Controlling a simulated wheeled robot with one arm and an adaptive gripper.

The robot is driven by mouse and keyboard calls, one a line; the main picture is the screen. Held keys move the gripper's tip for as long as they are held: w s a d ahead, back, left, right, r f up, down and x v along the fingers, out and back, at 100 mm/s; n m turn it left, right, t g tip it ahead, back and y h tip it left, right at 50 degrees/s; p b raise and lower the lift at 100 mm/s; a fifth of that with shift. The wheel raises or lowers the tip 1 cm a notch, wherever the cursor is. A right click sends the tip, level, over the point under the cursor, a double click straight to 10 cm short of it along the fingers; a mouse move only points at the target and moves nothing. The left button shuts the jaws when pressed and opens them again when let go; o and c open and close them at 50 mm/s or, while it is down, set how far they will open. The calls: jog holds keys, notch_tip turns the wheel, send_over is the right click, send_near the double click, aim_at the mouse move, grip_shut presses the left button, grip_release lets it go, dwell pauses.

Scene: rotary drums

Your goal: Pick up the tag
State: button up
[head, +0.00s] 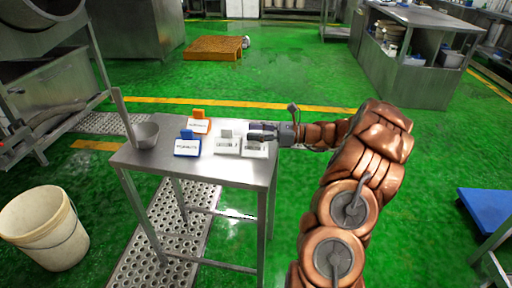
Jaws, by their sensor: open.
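Several tags stand on a small steel table (205,171). An orange tag (199,125) with a white label is at the back, and a blue tag (187,147) with a white label is at the front left. A white-grey tag (227,145) stands right of the blue one. Another white-grey tag (255,150) is nearest my arm, its upper part hidden by my gripper. My gripper (252,132) comes in from the right, pointing left, over this tag. It is open; whether it touches the tag cannot be told.
A metal scoop or bowl with a long handle (145,134) stands at the table's left edge. A white bucket (45,230) is on the green floor at left. A perforated step (165,240) lies under the table. A steel cabinet (410,60) stands at back right.

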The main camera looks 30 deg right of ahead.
jog(key=shift+c, duration=0.3)
grip_shut()
jog(key=shift+r, duration=0.15)
